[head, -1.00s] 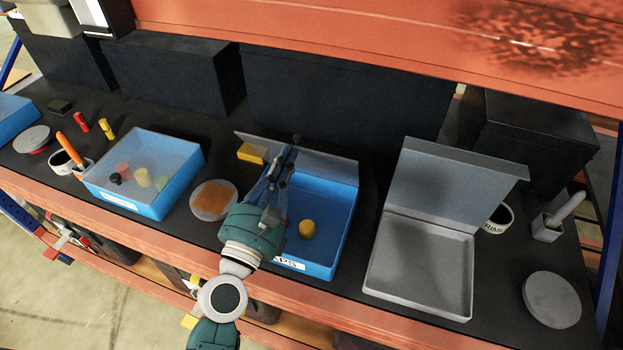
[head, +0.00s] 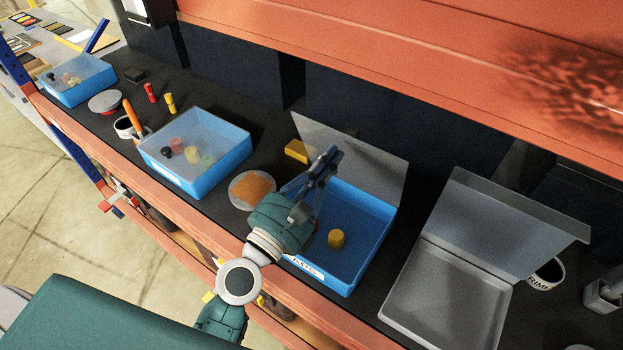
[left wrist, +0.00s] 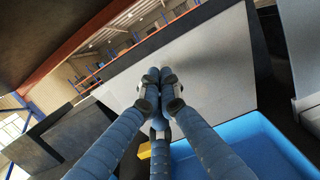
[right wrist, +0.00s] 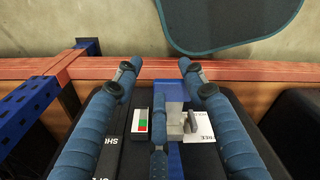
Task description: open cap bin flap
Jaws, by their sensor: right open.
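The blue cap bin (head: 367,280) stands on the dark shelf with a yellow cap (head: 336,239) inside. Its grey translucent flap (head: 375,165) is raised and leans back at the rear; it also fills the middle of the left wrist view (left wrist: 215,65). My left gripper (head: 330,160) is over the left part of the bin, in front of the flap. Its fingertips are together and empty in the left wrist view (left wrist: 159,85); I cannot tell whether they touch the flap. My right gripper (right wrist: 157,67) is open and empty, away from the bin, seen only in the right wrist view.
A closed blue bin (head: 207,180) and a round orange-topped dish (head: 252,190) are left of the cap bin. A yellow block (head: 297,151) sits behind. An open grey box (head: 440,300) is at right. The orange shelf beam (head: 430,75) hangs above. A small lever unit (right wrist: 190,122) is below my right gripper.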

